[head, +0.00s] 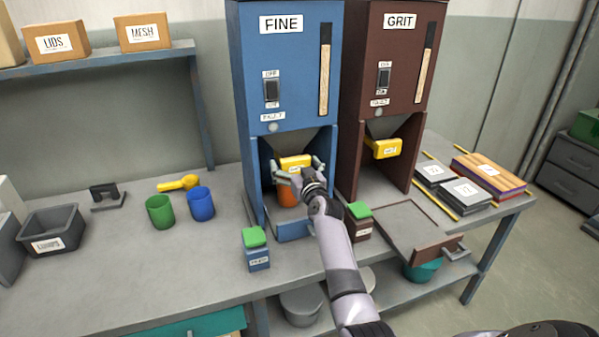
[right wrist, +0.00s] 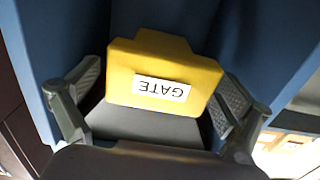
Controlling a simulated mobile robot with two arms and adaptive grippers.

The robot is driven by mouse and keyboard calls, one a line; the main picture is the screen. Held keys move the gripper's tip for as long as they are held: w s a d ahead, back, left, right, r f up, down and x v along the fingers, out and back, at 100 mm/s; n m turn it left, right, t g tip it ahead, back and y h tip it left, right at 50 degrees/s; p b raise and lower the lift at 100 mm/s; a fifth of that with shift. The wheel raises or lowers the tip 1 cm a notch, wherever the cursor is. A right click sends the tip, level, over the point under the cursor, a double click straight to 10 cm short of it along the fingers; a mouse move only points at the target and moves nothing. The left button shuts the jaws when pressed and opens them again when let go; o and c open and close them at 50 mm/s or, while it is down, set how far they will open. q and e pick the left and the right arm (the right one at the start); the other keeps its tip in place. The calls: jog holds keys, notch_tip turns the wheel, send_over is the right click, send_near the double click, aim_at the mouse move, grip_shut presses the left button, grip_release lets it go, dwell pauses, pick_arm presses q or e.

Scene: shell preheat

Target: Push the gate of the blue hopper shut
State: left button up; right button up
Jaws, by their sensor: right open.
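The blue hopper (head: 285,75) labelled FINE stands at the back of the bench. Its yellow gate (head: 295,162) shows under the hopper body, partly hidden by my right gripper. The yellow gate also shows in the right wrist view (right wrist: 165,75), its GATE label upside down. My right gripper (head: 294,177) is at the mouth of the blue hopper. Its open fingers (right wrist: 150,110) stand to either side of the gate; I cannot tell whether they touch it. An orange cup (head: 287,194) stands below the gate, partly behind the gripper. My left gripper is not in view.
The dark red GRIT hopper (head: 390,60) with its own yellow gate (head: 383,148) stands close on the right. Small boxes with green tops, a blue one (head: 256,256) and a dark red one (head: 358,228), sit in front. Green (head: 160,212) and blue (head: 201,204) cups stand left.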

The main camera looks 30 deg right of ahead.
jog(key=v, duration=1.1)
jog(key=shift+s+a, duration=0.2)
jog(key=shift+s, duration=0.2)
